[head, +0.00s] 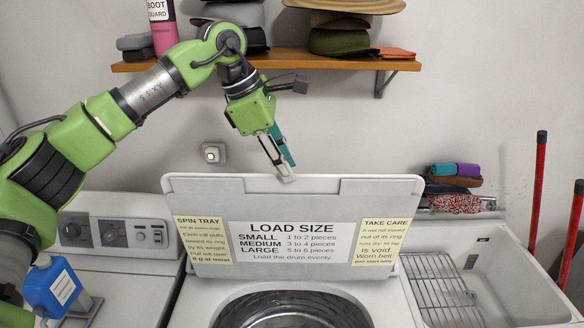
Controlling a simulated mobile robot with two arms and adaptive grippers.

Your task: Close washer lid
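The washer lid (210,262) stands raised, close to upright, with its printed inner face towards me and a notch along its top edge. Below it the washer's round opening (295,312) shows, with the metal drum inside. My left gripper (288,172) reaches down from above, and its fingertips overlap the middle of the lid's top edge in the head view. I cannot tell whether they touch the lid or are apart from it. The fingers show nearly side-on, so their opening is unclear. My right gripper is not in view.
A wooden shelf (290,62) with hats and a pink bottle (162,28) hangs above. A control panel (115,233) and a blue jug (52,287) are at left. A utility sink (515,270) with a wire rack (445,290) and red-handled poles (538,190) are at right.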

